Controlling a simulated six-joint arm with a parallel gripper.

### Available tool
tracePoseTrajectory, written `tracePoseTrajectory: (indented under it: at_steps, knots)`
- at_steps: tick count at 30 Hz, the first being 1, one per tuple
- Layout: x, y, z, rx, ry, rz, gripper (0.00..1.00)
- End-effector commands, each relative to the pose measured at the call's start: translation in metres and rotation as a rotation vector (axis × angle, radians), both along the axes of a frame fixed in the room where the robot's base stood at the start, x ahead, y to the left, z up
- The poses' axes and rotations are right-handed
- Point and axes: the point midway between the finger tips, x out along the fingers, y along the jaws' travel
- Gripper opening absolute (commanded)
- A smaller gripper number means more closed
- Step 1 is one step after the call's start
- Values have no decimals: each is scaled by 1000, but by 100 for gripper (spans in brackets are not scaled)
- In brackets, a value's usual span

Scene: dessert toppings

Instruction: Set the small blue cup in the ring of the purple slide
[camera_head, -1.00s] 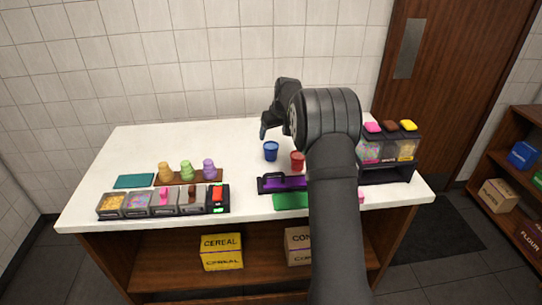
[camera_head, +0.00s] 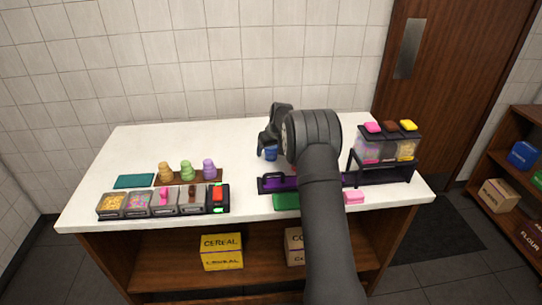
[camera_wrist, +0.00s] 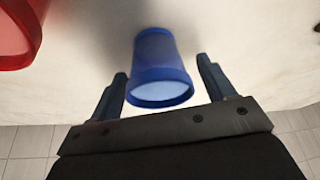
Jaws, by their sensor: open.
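The small blue cup (camera_head: 271,154) stands on the white counter, partly covered by my gripper in the head view. In the wrist view the blue cup (camera_wrist: 160,68) sits between my two fingers, with a gap on each side. My gripper (camera_wrist: 166,85) is open around the cup; it also shows in the head view (camera_head: 268,152). The purple slide (camera_head: 283,183) lies in a dark frame nearer the front edge. My arm covers its right part, and I cannot make out its ring.
A red cup (camera_wrist: 16,30) stands close by the blue cup; my arm mostly hides it in the head view. A dispenser rack (camera_head: 385,158) stands at the right. The back counter is clear.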

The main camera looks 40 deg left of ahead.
Motion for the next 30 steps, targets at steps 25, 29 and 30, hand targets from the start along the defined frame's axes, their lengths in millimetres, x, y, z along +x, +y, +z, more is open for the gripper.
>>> tracePoseTrajectory:
  at_steps: [25,29,30]
  knots:
    - [0,0,10,1,-2,1,24]
    - [0,0,25,2,-1,1,24]
    - [0,0,32,3,-2,1,24]
